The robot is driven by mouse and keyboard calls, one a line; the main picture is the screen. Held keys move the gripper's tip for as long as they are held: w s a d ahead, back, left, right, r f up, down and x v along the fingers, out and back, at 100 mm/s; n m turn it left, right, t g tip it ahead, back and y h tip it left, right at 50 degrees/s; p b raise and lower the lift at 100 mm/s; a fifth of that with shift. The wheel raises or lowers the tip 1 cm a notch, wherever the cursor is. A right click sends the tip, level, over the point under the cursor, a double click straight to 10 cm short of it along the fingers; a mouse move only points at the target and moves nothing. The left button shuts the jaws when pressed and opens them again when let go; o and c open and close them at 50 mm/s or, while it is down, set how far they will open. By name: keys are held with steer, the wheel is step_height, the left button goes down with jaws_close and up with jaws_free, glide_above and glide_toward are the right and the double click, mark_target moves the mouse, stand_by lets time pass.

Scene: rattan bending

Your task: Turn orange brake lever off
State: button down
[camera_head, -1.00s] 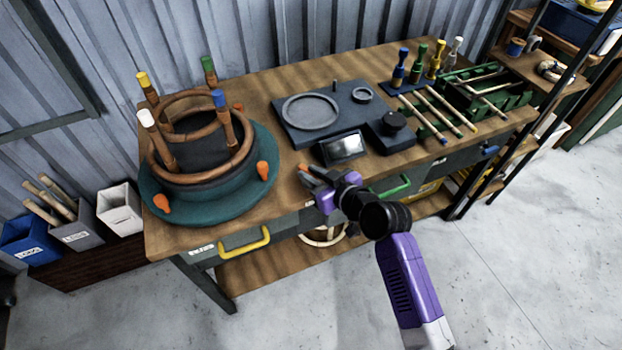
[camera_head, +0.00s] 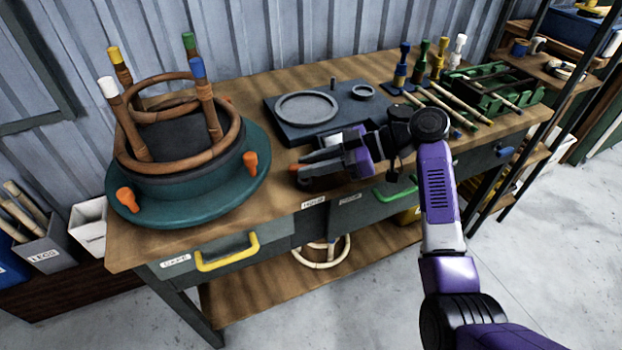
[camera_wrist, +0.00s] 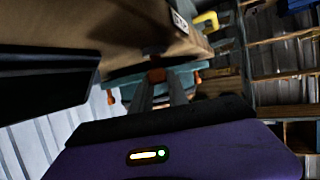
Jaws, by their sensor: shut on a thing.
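The orange brake lever (camera_head: 293,168) is a small orange-tipped part at the bench's front edge, right of the round teal turntable (camera_head: 180,212). My gripper (camera_head: 298,174) reaches in from the right with its grey fingers at the lever. In the wrist view, the lever's orange part (camera_wrist: 155,76) sits between the tips of my gripper (camera_wrist: 158,84), which is shut on it. The fingers hide most of the lever, and its exact turn angle cannot be told.
The turntable carries a rattan stool frame (camera_head: 180,125) and orange knobs (camera_head: 250,162). A dark plate with a round ring (camera_head: 307,108) lies behind my arm. A yellow drawer handle (camera_head: 228,254) sticks out in front.

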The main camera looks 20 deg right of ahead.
steer(key=n+g+b, duration=0.1)
steer(key=g, duration=0.1)
steer(key=n+g+b, duration=0.1)
steer(key=shift+w+d+f+n+y+b, duration=0.1)
steer(key=shift+w+f+n+y+b, duration=0.2)
steer(key=shift+y+b, duration=0.1)
steer(key=shift+r+n+g+b, duration=0.2)
steer(key=shift+n+g+b, duration=0.55)
steer(key=shift+n+g, duration=0.45)
steer(key=shift+g, duration=0.3)
steer(key=c, duration=1.3)
jaws_free()
steer(key=shift+p+v, duration=0.35)
steer(key=shift+v, duration=3.45)
steer(key=shift+d, duration=0.1)
